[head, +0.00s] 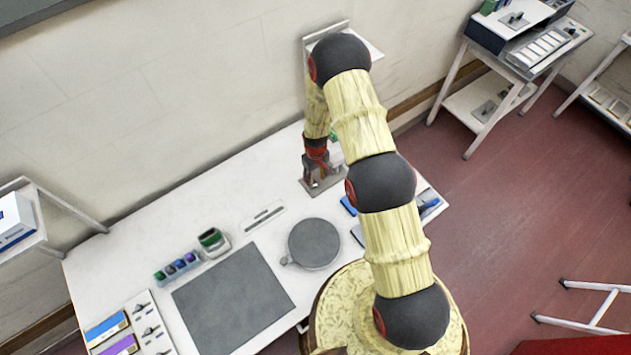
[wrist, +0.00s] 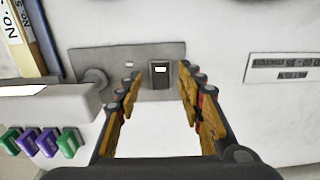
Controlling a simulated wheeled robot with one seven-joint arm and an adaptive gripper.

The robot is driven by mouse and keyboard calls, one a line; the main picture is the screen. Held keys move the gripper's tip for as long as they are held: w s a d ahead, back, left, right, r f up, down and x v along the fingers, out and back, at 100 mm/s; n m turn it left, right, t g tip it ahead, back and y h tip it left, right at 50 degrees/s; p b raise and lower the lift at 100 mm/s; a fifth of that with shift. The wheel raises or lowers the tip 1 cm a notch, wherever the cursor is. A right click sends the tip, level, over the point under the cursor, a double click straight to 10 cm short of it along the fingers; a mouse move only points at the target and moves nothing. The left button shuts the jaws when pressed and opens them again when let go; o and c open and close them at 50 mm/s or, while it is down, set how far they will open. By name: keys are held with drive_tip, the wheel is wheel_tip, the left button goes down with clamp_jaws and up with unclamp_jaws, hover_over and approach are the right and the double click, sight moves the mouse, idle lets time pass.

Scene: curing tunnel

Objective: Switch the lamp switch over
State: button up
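The lamp switch (wrist: 159,74) is a small dark rocker with a pale mark at its upper end. It sits in a flat grey plate (wrist: 112,58), beside a small pale label. My gripper (wrist: 162,86) is open and empty in the wrist view, with one finger on each side of the switch. The fingers look apart from the switch, but their height above the plate is hard to judge. In the head view my gripper (head: 316,178) points down at the grey plate (head: 331,184) on the white table, and the switch is hidden there.
A grey knob (wrist: 95,78) stands left of the switch. A white block (wrist: 45,104) with green and purple tabs is lower left, and a slotted strip (wrist: 284,68) lies right. On the table are a round grey disc (head: 314,243) and a dark mat (head: 233,301).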

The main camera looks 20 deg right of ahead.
sight(316, 186)
drive_tip(key=shift+s+f+p, duration=0.1)
drive_tip(key=shift+f+p, duration=0.2)
drive_tip(key=shift+f, duration=1.55)
drive_tip(key=shift+c, duration=1.4)
clamp_jaws()
